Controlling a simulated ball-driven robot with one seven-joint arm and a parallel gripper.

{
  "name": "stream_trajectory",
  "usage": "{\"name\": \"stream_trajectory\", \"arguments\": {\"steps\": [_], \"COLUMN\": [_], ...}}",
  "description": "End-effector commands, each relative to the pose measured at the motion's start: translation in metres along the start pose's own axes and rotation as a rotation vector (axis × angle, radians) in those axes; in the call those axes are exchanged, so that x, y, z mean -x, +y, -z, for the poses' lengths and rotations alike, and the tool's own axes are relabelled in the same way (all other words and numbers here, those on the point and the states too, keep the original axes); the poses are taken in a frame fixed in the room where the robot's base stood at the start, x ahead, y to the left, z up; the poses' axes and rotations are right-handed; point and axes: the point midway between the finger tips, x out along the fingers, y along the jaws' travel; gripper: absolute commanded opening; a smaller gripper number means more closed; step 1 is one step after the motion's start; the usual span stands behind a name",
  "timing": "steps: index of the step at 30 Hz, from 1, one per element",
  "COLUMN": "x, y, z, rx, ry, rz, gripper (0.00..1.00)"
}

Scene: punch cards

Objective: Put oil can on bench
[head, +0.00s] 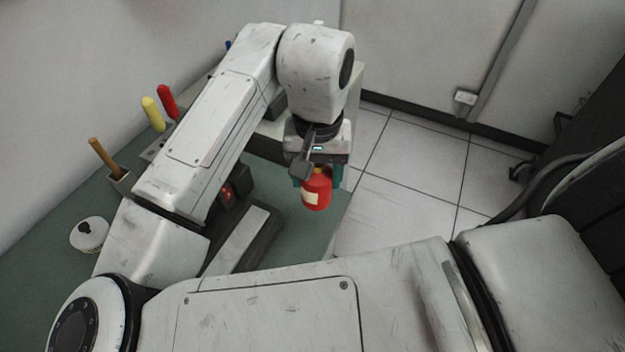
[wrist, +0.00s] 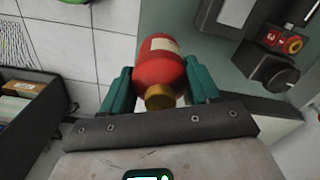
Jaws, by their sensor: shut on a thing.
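The oil can (head: 316,191) is a small red can with a cream label, seen under my wrist in the head view. In the wrist view the oil can (wrist: 160,68) shows its red body and a brass-coloured cap towards me. My gripper (head: 310,172) has teal fingers and is shut on the can, with one finger on each side in the wrist view (wrist: 160,88). The bench (head: 328,232) has a green top; the can appears over its right edge. I cannot tell whether the can touches the bench top.
Yellow (head: 152,113) and red (head: 167,101) handles, a wooden-handled tool (head: 103,155) and a white round lidded pot (head: 89,234) are at the left. Tiled floor (head: 400,210) lies right of the bench.

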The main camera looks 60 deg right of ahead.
Motion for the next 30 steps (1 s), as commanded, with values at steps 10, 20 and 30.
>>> {"name": "stream_trajectory", "arguments": {"steps": [10,20,30], "x": [-0.043,-0.075,-0.085], "y": [-0.005,-0.007,-0.007], "z": [0.033,0.042,0.042], "rx": [0.001,0.002,0.001], "ry": [-0.002,-0.003,-0.002], "rz": [-0.002,-0.001,0.0], "gripper": [0.21,0.21,0.21]}}
